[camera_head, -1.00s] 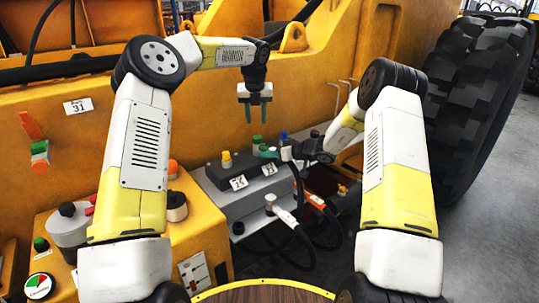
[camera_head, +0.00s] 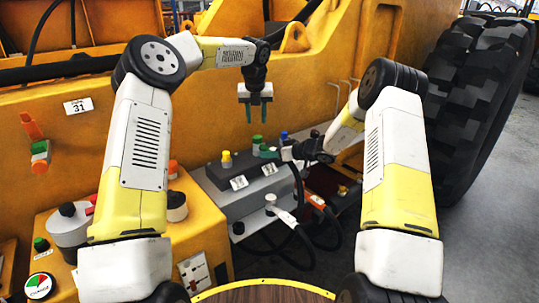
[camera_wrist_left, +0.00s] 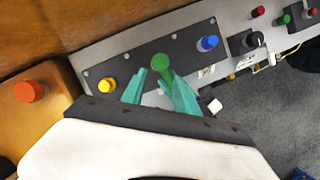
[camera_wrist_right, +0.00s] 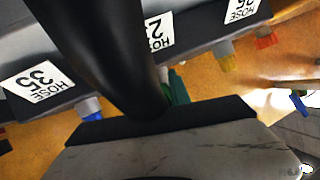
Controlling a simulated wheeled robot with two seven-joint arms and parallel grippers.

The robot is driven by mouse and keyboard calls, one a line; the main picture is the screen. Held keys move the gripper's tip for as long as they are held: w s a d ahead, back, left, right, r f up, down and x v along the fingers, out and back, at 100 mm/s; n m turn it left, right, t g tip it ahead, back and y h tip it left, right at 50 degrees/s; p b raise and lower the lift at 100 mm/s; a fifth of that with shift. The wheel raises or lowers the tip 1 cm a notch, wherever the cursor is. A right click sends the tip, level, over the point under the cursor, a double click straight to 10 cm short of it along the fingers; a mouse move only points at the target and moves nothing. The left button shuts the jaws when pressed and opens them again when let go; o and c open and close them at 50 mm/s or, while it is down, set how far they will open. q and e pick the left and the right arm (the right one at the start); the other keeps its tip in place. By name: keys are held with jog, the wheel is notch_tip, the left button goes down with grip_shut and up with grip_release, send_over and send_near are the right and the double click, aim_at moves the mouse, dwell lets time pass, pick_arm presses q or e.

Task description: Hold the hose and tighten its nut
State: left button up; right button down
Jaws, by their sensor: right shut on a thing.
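The green nut (camera_head: 257,141) stands on the grey hose block, between a yellow and a blue one; it also shows in the left wrist view (camera_wrist_left: 161,63). My left gripper (camera_head: 255,112) is open and empty, pointing down above the green nut with a gap between. My right gripper (camera_head: 267,152) is shut low beside the green nut. In the right wrist view, the black hose (camera_wrist_right: 105,50) runs down to the right jaws. The fingers and the exact grip point are mostly hidden there.
The hose block (camera_head: 245,200) carries number labels and a yellow nut (camera_head: 226,160) and blue nut (camera_head: 284,135). Black hoses hang at its front. A yellow control box (camera_head: 205,225) stands at the left, a large tyre (camera_head: 480,100) at the right.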

aim_at(257, 137)
dwell(0.3)
pick_arm(q)
jog(key=o, duration=0.3)
jog(key=shift+o, duration=0.8)
jog(key=shift+n, duration=0.3)
jog(key=w+f+n, duration=0.1)
jog(key=f+n, duration=0.2)
jog(key=n, duration=0.6)
jog(key=w+f+n+h, duration=0.1)
jog(key=f+n, duration=0.2)
jog(key=n, duration=0.7)
jog(key=w+f+n+h, duration=0.1)
jog(key=f+n, duration=0.2)
jog(key=n, duration=0.7)
jog(key=shift+w+a, duration=0.1)
jog(key=shift+w, duration=0.15)
